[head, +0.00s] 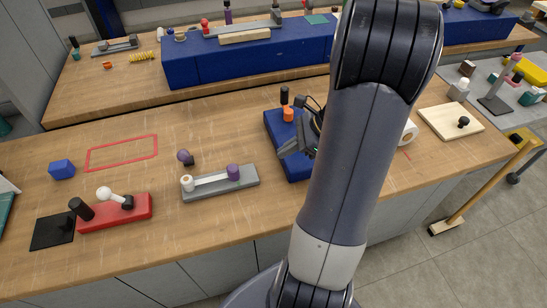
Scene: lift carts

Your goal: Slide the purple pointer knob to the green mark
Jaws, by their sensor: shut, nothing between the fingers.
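A grey slider base (212,191) lies on the front wooden table, with a pale track along its top. I cannot make out a green mark on this base. My gripper (285,153) is shut and empty, to the right of and above the purple knob and apart from it. It is beside a blue block, and my arm hides part of it.
A dark purple ball-ended piece (184,156) stands just behind the slider base. The blue block (276,133) carries an orange and black peg (287,113). A red base (136,212) with black and white parts is at left.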

